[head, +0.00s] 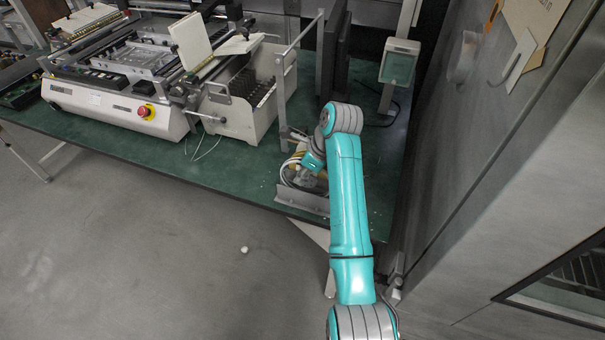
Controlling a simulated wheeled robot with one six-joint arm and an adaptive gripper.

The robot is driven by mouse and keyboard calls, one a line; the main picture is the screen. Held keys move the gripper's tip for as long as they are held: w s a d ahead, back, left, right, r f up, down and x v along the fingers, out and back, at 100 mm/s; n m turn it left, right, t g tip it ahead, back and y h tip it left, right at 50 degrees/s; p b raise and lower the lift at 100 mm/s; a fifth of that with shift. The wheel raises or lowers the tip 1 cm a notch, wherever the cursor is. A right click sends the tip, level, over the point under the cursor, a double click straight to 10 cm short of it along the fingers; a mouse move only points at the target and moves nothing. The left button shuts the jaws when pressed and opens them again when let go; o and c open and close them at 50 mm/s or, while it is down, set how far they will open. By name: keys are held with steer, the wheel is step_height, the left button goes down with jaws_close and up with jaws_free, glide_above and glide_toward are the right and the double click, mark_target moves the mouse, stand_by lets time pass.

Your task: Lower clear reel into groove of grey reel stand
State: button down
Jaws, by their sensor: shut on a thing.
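The clear reel (291,178) shows as a pale round shape with whitish and yellowish bands, near the front edge of the green table. The grey reel stand (300,201) is a low angled plate at the table's front edge, right below the reel in the picture. My gripper (299,161) is at the reel's upper side, shut on it, small and partly hidden by my teal wrist. The reel is at or just over the stand. I cannot tell whether it touches the groove, which is hidden.
The green table (225,165) is bare left of the stand. A white machine with a red button (146,111) and a white bin (250,110) stand behind left. A grey upright post (281,100) rises close behind the reel. A grey cabinet wall (500,150) bounds the right.

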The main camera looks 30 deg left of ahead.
mark_target(298, 166)
steer(key=shift+f, duration=0.9)
steer(key=c, duration=1.1)
jaws_free()
steer(key=shift+o, duration=0.4)
steer(key=shift+o, duration=1.4)
steer(key=shift+r, duration=4)
